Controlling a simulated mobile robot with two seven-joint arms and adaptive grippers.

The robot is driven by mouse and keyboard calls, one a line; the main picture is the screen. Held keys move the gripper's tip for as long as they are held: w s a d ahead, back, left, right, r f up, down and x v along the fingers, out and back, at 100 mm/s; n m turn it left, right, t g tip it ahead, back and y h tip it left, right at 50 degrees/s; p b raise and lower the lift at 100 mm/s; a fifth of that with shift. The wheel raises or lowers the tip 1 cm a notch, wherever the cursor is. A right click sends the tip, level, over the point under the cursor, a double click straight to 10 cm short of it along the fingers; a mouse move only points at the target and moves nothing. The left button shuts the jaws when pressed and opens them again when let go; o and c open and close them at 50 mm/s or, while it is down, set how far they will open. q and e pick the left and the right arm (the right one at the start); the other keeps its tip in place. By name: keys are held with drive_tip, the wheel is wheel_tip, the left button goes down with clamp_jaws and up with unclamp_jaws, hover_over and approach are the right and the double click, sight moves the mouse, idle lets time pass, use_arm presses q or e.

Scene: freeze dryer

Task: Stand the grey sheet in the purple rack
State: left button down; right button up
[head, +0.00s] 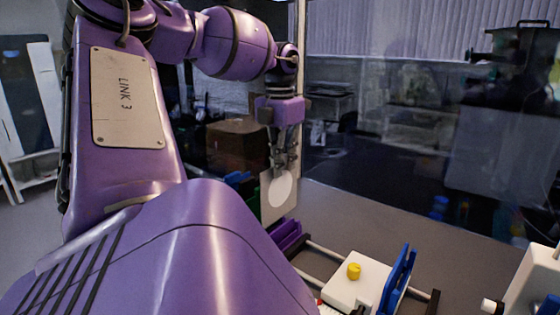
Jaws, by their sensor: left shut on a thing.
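My left gripper (285,167) points down and is shut on the top edge of the grey sheet (267,205). The sheet hangs upright, with a pale oval on its face. The purple rack (289,236) is just below and to the right of the sheet's lower edge, partly hidden by my left arm. I cannot tell whether the sheet's lower edge is inside the rack or above it. My right gripper is not in view.
A white block with a yellow knob (354,271) and a blue upright panel (398,279) stand at the lower right of the rack, near light rods. White equipment (532,283) is at the right edge. A dark glass pane stands behind. My left arm covers much of the left side.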

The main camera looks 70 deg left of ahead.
sight(280, 194)
use_arm(q)
drive_tip(key=shift+f, duration=0.25)
idle(0.4)
drive_tip(key=shift+f, duration=4.5)
drive_tip(key=c, duration=1.7)
unclamp_jaws()
drive_tip(key=shift+o, duration=0.2)
